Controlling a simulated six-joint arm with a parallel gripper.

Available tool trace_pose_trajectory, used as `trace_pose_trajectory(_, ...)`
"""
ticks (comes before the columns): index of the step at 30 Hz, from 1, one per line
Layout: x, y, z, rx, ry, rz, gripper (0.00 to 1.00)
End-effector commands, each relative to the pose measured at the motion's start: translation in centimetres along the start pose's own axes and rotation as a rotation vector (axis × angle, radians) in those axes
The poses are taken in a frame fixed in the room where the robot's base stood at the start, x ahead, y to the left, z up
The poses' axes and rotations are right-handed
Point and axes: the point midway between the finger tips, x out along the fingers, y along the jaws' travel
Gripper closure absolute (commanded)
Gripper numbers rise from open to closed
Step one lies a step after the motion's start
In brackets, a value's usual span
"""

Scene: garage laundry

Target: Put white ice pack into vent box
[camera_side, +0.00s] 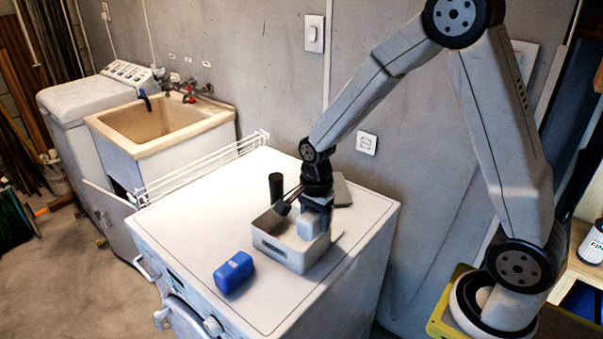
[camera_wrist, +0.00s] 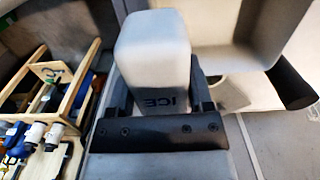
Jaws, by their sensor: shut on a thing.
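My gripper (camera_side: 316,203) is shut on the white ice pack (camera_side: 308,226), a rounded block. In the wrist view the fingers (camera_wrist: 160,98) grip the ice pack (camera_wrist: 152,50) from both sides, and its dark "ICE" lettering faces the camera. The vent box (camera_side: 279,252) is a light grey open-topped box on the white appliance top. In the side view the pack overlaps the right part of the box opening. In the wrist view the box (camera_wrist: 238,60) shows to the right of the pack. I cannot tell whether the pack's lower end is below the rim.
A blue rounded object (camera_side: 234,272) lies left of the box on the appliance top (camera_side: 190,215). A black cylinder (camera_side: 276,186) stands behind the box. A grey flat thing (camera_side: 342,190) lies behind my gripper. A white wire rack (camera_side: 200,168) edges the far left.

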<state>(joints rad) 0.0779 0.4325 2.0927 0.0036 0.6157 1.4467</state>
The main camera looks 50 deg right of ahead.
Motion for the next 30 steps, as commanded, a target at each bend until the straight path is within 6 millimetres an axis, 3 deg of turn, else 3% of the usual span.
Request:
trace_pose_trajectory(6,1.3,-2.9,-0.3,0.000,0.000,0.001,1.00)
trace_pose_trajectory(18,5.3,-6.0,-0.6,0.000,0.000,0.001,1.00)
trace_pose_trajectory(30,6.6,-7.2,-0.8,0.000,0.000,-0.001,1.00)
